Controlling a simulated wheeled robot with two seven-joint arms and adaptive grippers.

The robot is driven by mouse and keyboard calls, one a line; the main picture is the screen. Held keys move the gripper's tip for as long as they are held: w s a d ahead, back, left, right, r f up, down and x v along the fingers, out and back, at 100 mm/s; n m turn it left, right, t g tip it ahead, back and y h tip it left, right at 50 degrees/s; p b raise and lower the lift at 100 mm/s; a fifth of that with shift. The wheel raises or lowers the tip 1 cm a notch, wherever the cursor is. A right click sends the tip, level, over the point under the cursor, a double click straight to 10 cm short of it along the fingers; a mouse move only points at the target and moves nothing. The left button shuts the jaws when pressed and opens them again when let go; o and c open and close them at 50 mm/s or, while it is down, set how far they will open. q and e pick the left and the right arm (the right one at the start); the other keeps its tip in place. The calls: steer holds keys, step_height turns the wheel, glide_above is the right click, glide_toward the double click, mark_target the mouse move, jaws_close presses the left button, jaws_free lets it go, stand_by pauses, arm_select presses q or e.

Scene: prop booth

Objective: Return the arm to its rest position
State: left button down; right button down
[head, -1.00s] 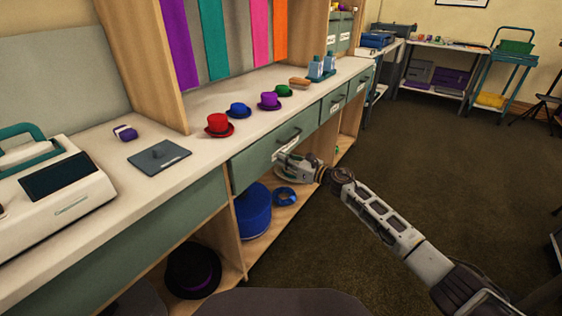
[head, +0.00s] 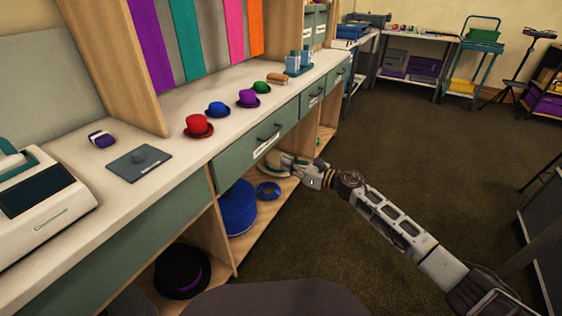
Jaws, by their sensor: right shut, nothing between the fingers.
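My right arm reaches in from the lower right, stretched out toward the counter's front. Its gripper (head: 286,162) is shut and empty. It is at about the height of the lower edge of a green drawer (head: 262,139), just to the right of the drawer's label, and in the picture it overlaps a pale hat (head: 270,164) on the shelf below. I see a gap of floor and shelf around it; whether it touches anything I cannot tell, but it holds nothing. My left arm and gripper are not in view.
On the counter (head: 180,150) stand a red hat (head: 198,126), blue, purple and green hats, a brush and blue bottles. A blue drum-like box (head: 238,208) and a black hat (head: 182,271) are below. Carpet (head: 430,150) is open to the right; a dark panel (head: 545,240) stands at the right edge.

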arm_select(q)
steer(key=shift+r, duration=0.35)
arm_select(e)
steer(key=shift+s+d, duration=0.25)
steer(key=shift+d, duration=0.1)
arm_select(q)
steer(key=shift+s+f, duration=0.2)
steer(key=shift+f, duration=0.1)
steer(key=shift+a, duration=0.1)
arm_select(e)
steer(key=shift+m, duration=0.3)
